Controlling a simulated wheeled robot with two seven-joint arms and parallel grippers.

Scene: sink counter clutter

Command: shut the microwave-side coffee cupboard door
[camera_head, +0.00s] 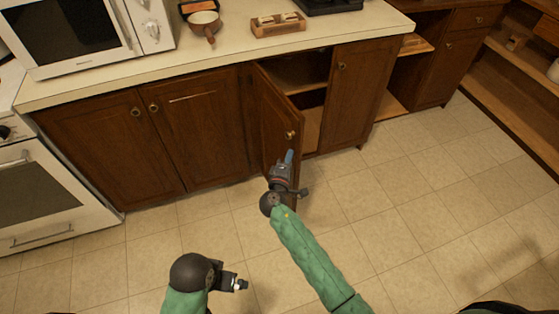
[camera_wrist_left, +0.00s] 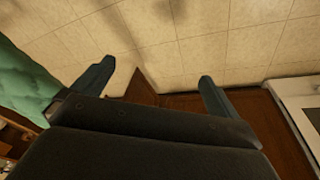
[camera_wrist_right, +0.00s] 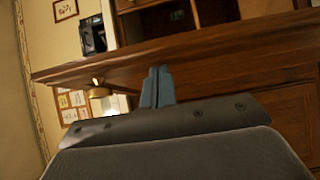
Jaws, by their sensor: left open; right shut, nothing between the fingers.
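The cupboard door (camera_head: 275,117) stands ajar below the counter, swung out toward me, with a round knob (camera_head: 290,134) near its upper free edge. Behind it the cupboard opening (camera_head: 301,75) shows a shelf. My right gripper (camera_head: 289,156) is shut and empty, just below the knob in the head view; I cannot tell whether it touches the door. Its closed fingers also show in the right wrist view (camera_wrist_right: 157,86). My left gripper (camera_head: 240,285) is low over the floor, away from the door; its fingers are spread and empty in the left wrist view (camera_wrist_left: 155,85).
A white microwave (camera_head: 70,32) stands on the counter (camera_head: 215,52) at left, beside a small pan (camera_head: 205,22) and a wooden tray (camera_head: 278,26). A white oven (camera_head: 45,195) is at lower left. The tiled floor (camera_head: 440,205) is clear at right.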

